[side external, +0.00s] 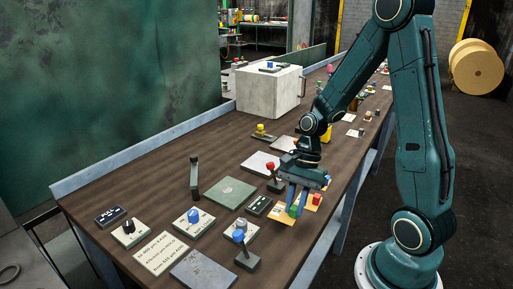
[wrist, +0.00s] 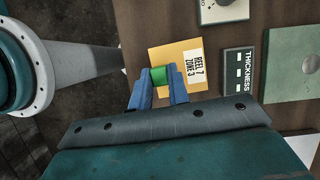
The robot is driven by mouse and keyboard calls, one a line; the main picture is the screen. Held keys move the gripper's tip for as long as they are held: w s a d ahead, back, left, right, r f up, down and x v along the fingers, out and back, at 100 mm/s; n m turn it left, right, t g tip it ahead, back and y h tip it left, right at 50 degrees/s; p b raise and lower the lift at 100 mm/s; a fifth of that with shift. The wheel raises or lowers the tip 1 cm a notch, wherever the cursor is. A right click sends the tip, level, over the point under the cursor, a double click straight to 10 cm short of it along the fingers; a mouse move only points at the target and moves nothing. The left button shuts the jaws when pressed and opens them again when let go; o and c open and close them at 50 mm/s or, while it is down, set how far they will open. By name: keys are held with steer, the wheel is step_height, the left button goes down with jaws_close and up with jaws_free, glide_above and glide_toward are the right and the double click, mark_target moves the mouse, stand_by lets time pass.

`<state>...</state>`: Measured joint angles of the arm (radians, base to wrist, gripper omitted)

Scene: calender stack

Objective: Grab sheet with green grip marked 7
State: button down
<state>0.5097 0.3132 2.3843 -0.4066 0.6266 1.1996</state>
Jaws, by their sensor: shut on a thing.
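The orange-yellow sheet (wrist: 172,51) has a white label reading "REEL 7 ZONE 3" (wrist: 194,65) and a green block grip (wrist: 159,75). In the side external view the same sheet (side external: 277,215) is at the table's right edge, with its green grip (side external: 293,211) at my fingertips. My gripper (wrist: 158,86) has its two blue fingers on either side of the green grip, shut on it. In the side external view my gripper (side external: 297,206) points down over the sheet. I cannot tell whether the sheet touches the table.
A similar orange sheet with a red grip (side external: 316,199) lies just right of my gripper. A red-knobbed lever (side external: 272,180) and a blue-knobbed lever (side external: 244,252) stand close by. The thickness display (wrist: 238,72) and green plate (wrist: 291,66) lie beside the sheet. A pale box (side external: 268,92) stands farther back.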

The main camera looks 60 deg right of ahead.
mark_target(295, 205)
step_height(295, 205, up, 16)
stand_by(0.5)
stand_by(0.6)
